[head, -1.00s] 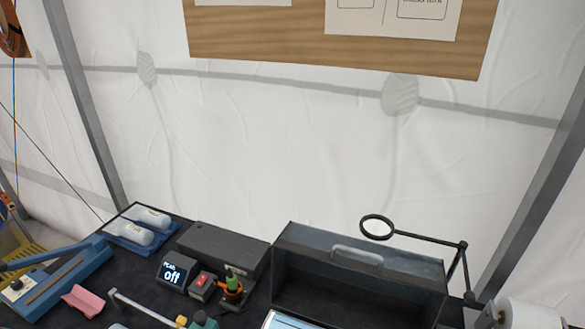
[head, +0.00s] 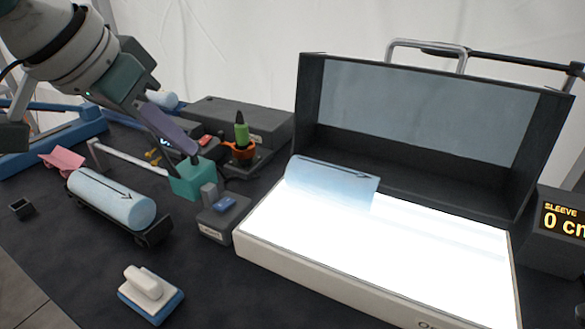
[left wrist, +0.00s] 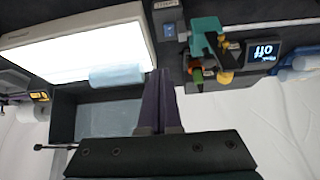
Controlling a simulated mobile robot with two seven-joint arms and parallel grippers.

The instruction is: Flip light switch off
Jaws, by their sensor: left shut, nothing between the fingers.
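A small grey switch box (head: 216,222) with a blue rocker (head: 225,203) and a label stands at the left front corner of a brightly lit white light panel (head: 262,256). The box also shows at the top of the left wrist view, with its blue rocker (left wrist: 170,30). My left gripper (head: 190,152) is shut and empty, its purple fingers slanting down behind and left of the box, apart from the rocker. In the left wrist view the fingertips (left wrist: 160,72) point up the picture, between the panel and a teal clamp (left wrist: 205,35). My right gripper is not in view.
A teal block (head: 192,183) stands just left of the box, under my fingers. An orange-collared green tool (head: 241,138) stands behind. A translucent blue sleeve (head: 333,182) lies on the panel, before a dark open case (head: 310,100). Another cylinder (head: 112,199) lies at left.

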